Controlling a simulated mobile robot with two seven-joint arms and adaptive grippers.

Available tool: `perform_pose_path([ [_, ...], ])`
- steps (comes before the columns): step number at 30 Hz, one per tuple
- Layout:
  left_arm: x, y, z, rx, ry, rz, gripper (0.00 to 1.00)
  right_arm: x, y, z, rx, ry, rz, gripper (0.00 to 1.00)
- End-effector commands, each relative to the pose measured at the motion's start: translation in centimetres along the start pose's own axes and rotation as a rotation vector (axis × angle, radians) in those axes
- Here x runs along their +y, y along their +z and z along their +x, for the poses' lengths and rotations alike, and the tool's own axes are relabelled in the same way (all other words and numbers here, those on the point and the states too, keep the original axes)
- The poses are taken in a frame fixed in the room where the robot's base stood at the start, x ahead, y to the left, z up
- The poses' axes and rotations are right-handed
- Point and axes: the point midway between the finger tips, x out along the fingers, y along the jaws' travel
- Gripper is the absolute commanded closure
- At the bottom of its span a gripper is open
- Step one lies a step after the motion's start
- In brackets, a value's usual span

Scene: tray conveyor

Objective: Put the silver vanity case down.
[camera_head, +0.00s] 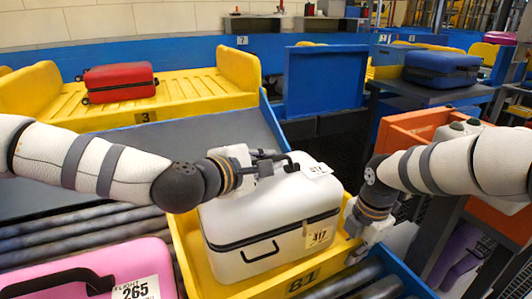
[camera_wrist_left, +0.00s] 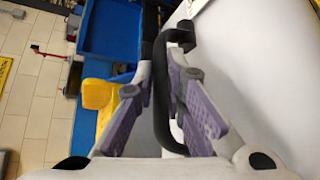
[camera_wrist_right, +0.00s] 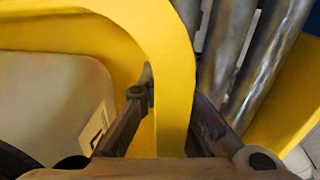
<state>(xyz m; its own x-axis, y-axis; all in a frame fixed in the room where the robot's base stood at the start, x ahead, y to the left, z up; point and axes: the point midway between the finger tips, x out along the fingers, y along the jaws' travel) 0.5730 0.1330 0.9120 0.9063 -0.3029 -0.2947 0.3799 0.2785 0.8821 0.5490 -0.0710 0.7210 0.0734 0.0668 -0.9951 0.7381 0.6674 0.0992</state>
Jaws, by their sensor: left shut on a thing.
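The silver vanity case (camera_head: 262,224), a pale hard case with a dark seam, a front handle and a tag reading 417, stands in the yellow tray (camera_head: 304,284) marked 81. Whether its base rests on the tray floor is hidden. My left gripper (camera_head: 272,164) is shut on the black handle on the case's top; in the left wrist view the handle (camera_wrist_left: 163,110) runs between the two fingers. My right gripper (camera_head: 362,232) is at the tray's right side. In the right wrist view the fingers are on both sides of the yellow tray wall (camera_wrist_right: 176,90), close against it.
A pink case (camera_head: 90,268) tagged 265 lies at the front left beside the tray. A red case (camera_head: 120,80) lies in another yellow tray behind. A blue case (camera_head: 442,68) is at the back right. An orange bin (camera_head: 408,124) stands near my right arm. Metal rollers (camera_head: 60,222) run at the left.

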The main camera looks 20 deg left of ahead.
Motion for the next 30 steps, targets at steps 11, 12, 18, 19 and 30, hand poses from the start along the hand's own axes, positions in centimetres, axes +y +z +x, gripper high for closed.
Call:
perform_pose_path([
  [11,-0.1,0.0,0.0,0.0,0.0,0.0,0.68,0.0,0.0,-0.1,-0.001,0.001,0.0,1.0],
  [12,-0.1,0.0,0.0,0.0,0.0,0.0,0.68,0.0,0.0,-0.1,-0.001,0.001,0.0,1.0],
  [18,0.1,0.0,-0.2,0.0,0.0,-0.001,0.68,0.1,0.0,-0.1,-0.001,0.001,0.0,1.0],
  [19,0.1,0.0,-0.6,0.001,0.0,-0.002,0.68,0.1,0.0,-0.1,-0.001,0.001,0.0,1.0],
  [30,0.1,0.0,-7.2,0.0,0.0,-0.001,0.68,0.1,0.0,-0.1,-0.001,0.002,0.0,1.0],
])
